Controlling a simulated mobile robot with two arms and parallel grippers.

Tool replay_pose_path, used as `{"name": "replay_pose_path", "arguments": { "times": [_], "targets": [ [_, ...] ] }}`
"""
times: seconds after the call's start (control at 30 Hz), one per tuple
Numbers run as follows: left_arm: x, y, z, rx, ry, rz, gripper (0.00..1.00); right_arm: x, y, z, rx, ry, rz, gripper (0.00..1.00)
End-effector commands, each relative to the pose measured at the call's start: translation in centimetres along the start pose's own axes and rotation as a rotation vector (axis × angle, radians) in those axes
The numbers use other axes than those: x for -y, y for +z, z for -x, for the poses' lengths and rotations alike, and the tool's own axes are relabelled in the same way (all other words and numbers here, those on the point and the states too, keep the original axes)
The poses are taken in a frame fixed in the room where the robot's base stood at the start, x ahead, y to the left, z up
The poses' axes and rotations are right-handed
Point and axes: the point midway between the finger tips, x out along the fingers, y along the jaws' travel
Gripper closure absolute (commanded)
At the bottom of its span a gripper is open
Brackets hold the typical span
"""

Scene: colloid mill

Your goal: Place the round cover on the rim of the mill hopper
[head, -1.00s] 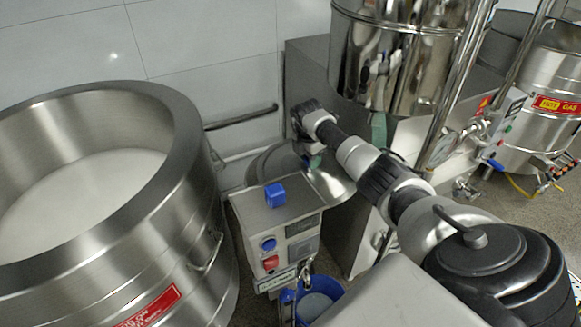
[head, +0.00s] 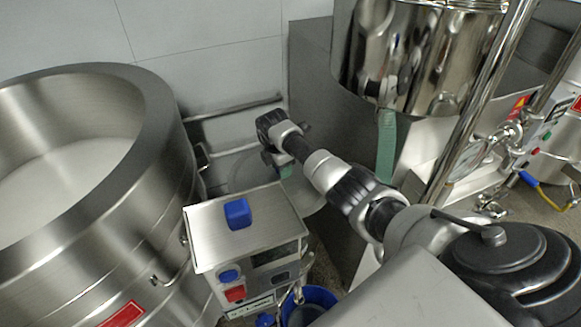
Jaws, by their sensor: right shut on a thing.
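My right gripper (head: 284,170) comes in from the lower right and points down behind the control box. It is shut on the round cover (head: 238,168), a grey metal disc that spreads out on both sides of the jaws. The wrist and arm hide the middle of the disc, and the box hides its near edge. I cannot make out the mill hopper's rim apart from this disc, so I cannot tell whether the cover touches it. My left gripper is not in view.
A control box (head: 210,232) with a blue knob stands just in front of the disc. A wide steel vessel (head: 158,150) with white contents is at left. A shiny steel tank (head: 425,70) and slanted pipes are at right. A blue bucket (head: 318,297) is below.

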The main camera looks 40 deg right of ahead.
Motion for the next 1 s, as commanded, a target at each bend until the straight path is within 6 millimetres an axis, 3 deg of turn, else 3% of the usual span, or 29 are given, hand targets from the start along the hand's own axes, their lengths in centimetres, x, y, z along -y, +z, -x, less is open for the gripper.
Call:
{"name": "replay_pose_path", "arguments": {
  "times": [0.13,0.27,0.3,0.47,0.77,1.0],
  "targets": [
    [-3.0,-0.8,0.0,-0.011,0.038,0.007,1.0,-0.1,-0.1,0.1,0.001,0.003,-0.002,1.0],
    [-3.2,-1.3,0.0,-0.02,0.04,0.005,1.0,-0.1,-0.1,0.0,0.001,0.003,-0.001,1.0],
    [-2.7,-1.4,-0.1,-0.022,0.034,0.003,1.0,0.0,-0.1,-0.1,0.001,0.001,-0.001,0.62],
    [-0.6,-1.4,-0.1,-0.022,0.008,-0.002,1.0,0.0,-0.1,-0.1,0.001,0.001,-0.001,0.39],
    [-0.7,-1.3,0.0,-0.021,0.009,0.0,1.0,-0.1,-0.1,0.2,0.0,0.003,0.0,0.39],
    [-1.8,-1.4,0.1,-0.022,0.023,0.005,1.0,-0.2,0.0,3.8,0.002,0.008,0.001,0.39]
  ]
}}
